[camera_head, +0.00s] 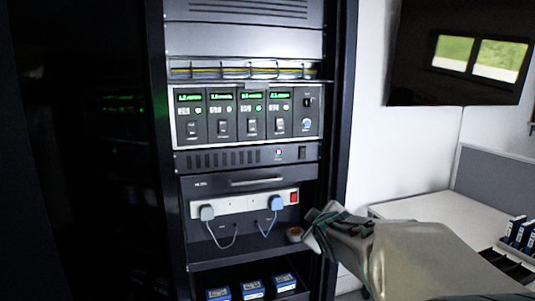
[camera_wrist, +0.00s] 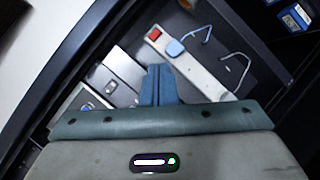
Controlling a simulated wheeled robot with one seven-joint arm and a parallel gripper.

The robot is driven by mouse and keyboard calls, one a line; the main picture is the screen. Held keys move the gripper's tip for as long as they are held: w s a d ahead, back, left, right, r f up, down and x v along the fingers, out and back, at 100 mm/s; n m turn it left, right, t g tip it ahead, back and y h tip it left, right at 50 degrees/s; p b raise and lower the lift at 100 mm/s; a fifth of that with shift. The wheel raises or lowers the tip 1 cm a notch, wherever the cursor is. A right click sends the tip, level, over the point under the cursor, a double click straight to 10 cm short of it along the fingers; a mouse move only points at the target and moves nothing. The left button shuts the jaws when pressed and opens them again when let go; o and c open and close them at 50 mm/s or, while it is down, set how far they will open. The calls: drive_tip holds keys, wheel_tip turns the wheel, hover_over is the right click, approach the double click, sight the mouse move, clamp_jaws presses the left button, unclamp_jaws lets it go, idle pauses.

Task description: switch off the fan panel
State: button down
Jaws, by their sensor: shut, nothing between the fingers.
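The fan panel (camera_head: 225,160) is a dark strip with vent slots in the rack, below the module with green displays. A small green light (camera_head: 278,152) glows on it, and a dark rocker switch (camera_head: 301,152) sits at its right end. My gripper (camera_head: 310,228) is shut and empty, low and right of the panel, apart from the switch. In the wrist view my closed fingers (camera_wrist: 158,72) point toward the rack. A grey panel with a small dark switch (camera_wrist: 111,87) shows left of them; I cannot tell for sure that it is the fan panel.
A white power strip (camera_head: 236,204) with a red switch (camera_head: 294,197) and two plugs lies below. Blue boxes (camera_head: 252,289) lie lower. A white desk (camera_head: 430,208) is at right.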

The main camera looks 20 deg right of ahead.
sight(302, 150)
drive_tip(key=w+d+r+n+t+y, duration=0.4)
drive_tip(key=w+d+r+n+t, duration=0.2)
drive_tip(key=r+n, duration=0.3)
drive_tip(key=shift+w+d+n+t, duration=0.25)
drive_tip(key=shift+w+n, duration=0.55)
drive_tip(key=shift+n, duration=0.4)
drive_tip(key=shift+w+r+p, duration=0.1)
drive_tip(key=shift+r+p, duration=0.05)
drive_tip(key=shift+p, duration=0.15)
drive_tip(key=w+p, duration=0.1)
drive_tip(key=w, duration=0.3)
drive_tip(key=w+r+p, duration=0.1)
drive_tip(key=w+p, duration=0.1)
drive_tip(key=w, duration=0.3)
drive_tip(key=w+p, duration=0.2)
drive_tip(key=w, duration=0.2)
drive_tip(key=shift+w+a+r, duration=0.3)
drive_tip(key=shift+w+r, duration=0.05)
